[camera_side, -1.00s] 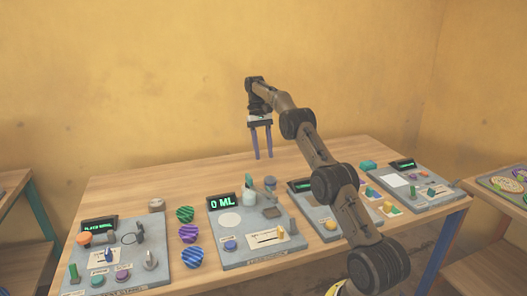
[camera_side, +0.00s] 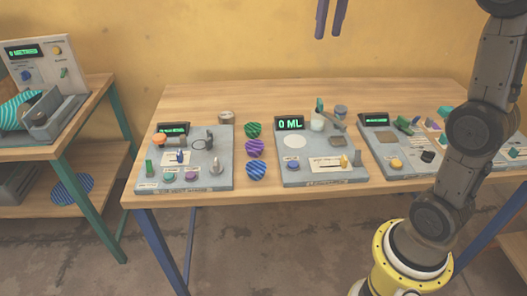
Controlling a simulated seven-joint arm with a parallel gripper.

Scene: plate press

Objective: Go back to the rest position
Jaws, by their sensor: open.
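My gripper (camera_side: 331,36) shows at the top edge of the side view. The gripper's upper part is cut off by the picture's edge. My arm rises from its yellow base at the lower right and leaves the view at the top right.
A grey panel (camera_side: 204,139) stands at the table's left, a "0 ML" panel (camera_side: 313,162) in the middle and another panel (camera_side: 379,143) to the right. Green, purple and blue striped balls (camera_side: 254,148) lie between the first two. The table's back strip is clear.

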